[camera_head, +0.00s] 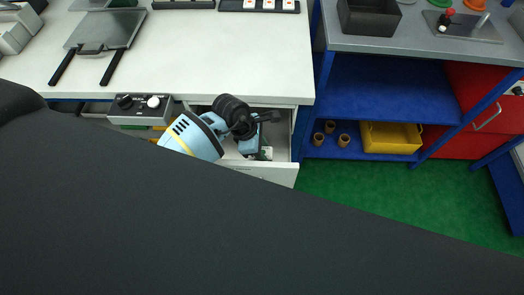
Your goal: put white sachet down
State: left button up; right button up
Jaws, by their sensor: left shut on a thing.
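My left gripper (262,149) reaches down into an open white drawer (268,171) under the front edge of the white table. It is shut on a small pale thing, which looks like the white sachet (267,153). Only a small patch of it shows beside the fingers, with some green near it. The wrist and gripper body hide most of the drawer's inside. I cannot tell whether the sachet touches the drawer floor. My right gripper is not in view.
The white table (225,55) has a clear middle. A grey control box (140,108) with knobs sits at its front edge, left of the drawer. A blue shelf unit (380,90) with a yellow bin (391,137) stands to the right. A large dark shape hides the lower picture.

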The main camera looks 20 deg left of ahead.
pick_arm(q)
notch_tip(320, 180, down, 2)
jog(key=shift+f, duration=0.2)
jog(key=shift+f, duration=0.1)
jog(key=o, duration=1)
jog(key=shift+c, duration=0.2)
